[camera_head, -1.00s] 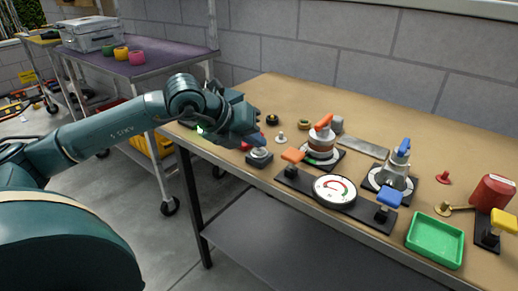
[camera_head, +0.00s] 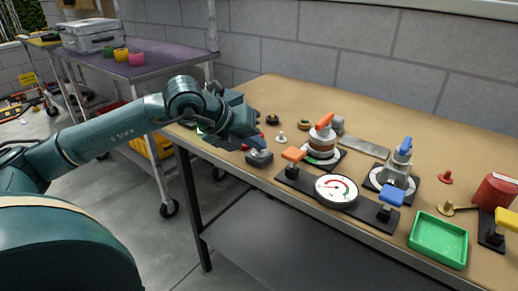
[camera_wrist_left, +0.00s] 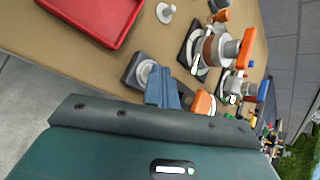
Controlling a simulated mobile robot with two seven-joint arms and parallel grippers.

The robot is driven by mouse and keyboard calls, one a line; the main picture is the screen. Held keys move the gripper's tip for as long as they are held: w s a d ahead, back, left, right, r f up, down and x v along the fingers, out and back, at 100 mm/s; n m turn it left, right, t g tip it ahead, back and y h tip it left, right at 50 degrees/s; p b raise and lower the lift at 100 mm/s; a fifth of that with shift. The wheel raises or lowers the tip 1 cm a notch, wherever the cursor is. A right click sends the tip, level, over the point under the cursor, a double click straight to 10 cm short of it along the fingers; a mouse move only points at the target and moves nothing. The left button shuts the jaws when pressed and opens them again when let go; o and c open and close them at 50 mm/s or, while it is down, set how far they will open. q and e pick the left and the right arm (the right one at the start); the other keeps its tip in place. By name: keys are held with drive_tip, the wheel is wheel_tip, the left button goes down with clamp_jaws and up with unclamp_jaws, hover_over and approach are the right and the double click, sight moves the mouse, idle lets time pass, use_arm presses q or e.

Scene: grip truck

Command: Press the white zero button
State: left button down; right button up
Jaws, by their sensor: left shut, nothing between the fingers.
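The white button sits on a small dark box (camera_head: 260,159) near the front edge of the workbench, left of the orange lever. In the left wrist view the round, pale button (camera_wrist_left: 147,72) shows on top of its dark grey box. My left gripper (camera_head: 256,143) is shut and empty, its fingertips right over the box in the head view. In the left wrist view its blue-grey fingers (camera_wrist_left: 167,88) reach up beside the button and cover part of the box. I cannot tell whether they touch the button. My right gripper is not in view.
A round gauge (camera_head: 336,189) with orange and blue levers stands just right of the box. Behind are an orange-handled valve (camera_head: 321,142) and a blue-handled one (camera_head: 396,171). A green tray (camera_head: 438,240) lies at right. A red tray (camera_wrist_left: 125,35) shows in the wrist view.

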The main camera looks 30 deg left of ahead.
sight(255, 153)
use_arm(q)
drive_tip(key=shift+r, duration=0.3)
wheel_tip(255, 153, up, 6)
drive_tip(key=p, duration=0.4)
drive_tip(key=shift+r+p, duration=0.1)
drive_tip(key=shift+p, duration=0.2)
idle(0.5)
